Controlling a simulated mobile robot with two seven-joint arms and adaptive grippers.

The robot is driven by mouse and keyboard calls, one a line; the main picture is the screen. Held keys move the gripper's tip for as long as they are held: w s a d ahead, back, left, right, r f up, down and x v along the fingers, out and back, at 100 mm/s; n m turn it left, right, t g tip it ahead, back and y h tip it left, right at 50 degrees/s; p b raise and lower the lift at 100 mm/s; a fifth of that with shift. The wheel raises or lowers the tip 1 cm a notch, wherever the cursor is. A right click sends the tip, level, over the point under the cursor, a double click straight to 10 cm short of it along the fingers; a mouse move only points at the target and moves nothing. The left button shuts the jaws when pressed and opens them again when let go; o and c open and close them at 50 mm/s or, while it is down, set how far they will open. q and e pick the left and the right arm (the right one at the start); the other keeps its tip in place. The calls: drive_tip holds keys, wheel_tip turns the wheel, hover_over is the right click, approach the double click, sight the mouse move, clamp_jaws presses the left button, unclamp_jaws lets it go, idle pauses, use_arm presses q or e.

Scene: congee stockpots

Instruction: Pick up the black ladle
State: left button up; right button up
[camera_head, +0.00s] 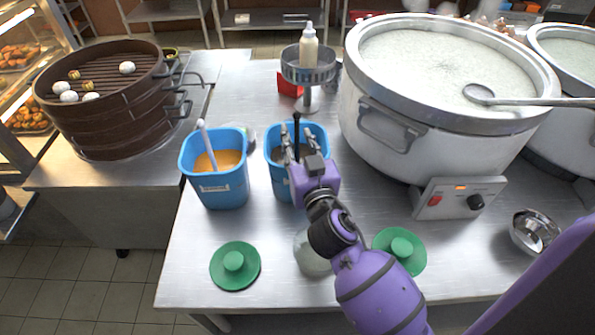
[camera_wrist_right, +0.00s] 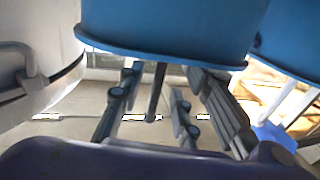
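The black ladle (camera_head: 296,122) stands upright in the right blue container (camera_head: 276,160), and only its thin handle shows above the rim. In the right wrist view the dark handle (camera_wrist_right: 157,92) runs between the fingers, with a gap visible on both sides. My right gripper (camera_head: 298,141) is open at the near side of this container, its fingers around the handle level. The right wrist view also shows the open gripper (camera_wrist_right: 160,88) under the blue container's rim in the picture. The ladle's bowl is hidden. My left gripper is not in view.
A second blue container (camera_head: 216,180) with orange contents and a light ladle (camera_head: 206,143) stands close left. A large pot (camera_head: 395,120) with a control box (camera_head: 459,197) is right. Green lids (camera_head: 235,265) and a metal bowl (camera_head: 533,232) lie near the front.

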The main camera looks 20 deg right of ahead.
drive_tip(key=shift+w+d, duration=0.1)
drive_tip(key=shift+w, duration=0.7)
drive_tip(key=shift+s, duration=0.1)
drive_tip(key=shift+c, duration=0.8)
clamp_jaws()
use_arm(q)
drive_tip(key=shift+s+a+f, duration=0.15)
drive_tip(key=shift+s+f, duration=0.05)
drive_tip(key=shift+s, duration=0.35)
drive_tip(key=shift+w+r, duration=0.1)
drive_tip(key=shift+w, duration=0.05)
